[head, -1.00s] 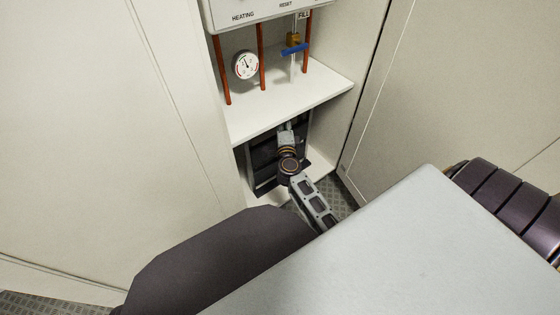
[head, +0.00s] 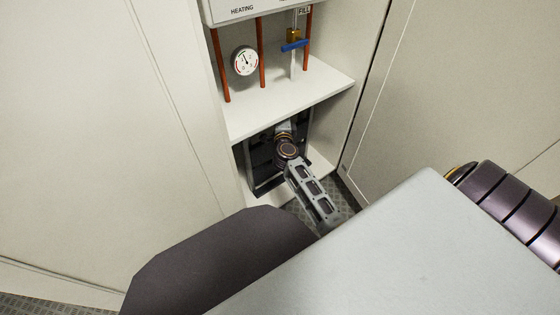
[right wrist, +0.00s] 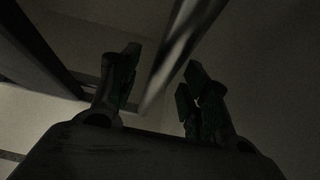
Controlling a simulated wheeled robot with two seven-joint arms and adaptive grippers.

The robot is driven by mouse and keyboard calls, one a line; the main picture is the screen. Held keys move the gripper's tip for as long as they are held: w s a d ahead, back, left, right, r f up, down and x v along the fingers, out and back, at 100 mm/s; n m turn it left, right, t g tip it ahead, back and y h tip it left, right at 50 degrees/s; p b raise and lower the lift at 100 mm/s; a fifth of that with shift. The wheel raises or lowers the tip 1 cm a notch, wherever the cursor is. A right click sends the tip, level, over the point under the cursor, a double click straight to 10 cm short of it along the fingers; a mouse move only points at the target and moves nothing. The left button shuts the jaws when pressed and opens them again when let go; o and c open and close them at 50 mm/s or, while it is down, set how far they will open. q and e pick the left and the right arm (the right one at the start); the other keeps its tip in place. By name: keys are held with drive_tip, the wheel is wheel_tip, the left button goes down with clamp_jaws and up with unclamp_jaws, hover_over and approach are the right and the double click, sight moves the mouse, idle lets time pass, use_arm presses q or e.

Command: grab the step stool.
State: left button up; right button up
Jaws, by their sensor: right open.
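The step stool (head: 262,158) appears as a dark folded frame standing in the lower compartment of the cupboard, partly hidden behind my right arm. My right arm reaches into that compartment, and its hand is mostly hidden by the wrist in the head view. In the right wrist view, my right gripper (right wrist: 163,66) is open. A round metal bar (right wrist: 178,45), apparently part of the stool, runs between the two fingers; I see no finger closed on it. My left gripper is in neither view.
A white shelf (head: 290,103) lies above the stool, with copper pipes, a pressure gauge (head: 245,61) and a blue-handled valve (head: 294,46) over it. Cupboard side walls and a panel on the right (head: 455,90) leave a narrow opening.

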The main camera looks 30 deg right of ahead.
idle(0.3)
clamp_jaws()
idle(0.4)
drive_tip(key=shift+w+r, duration=0.15)
drive_tip(key=shift+r, duration=0.15)
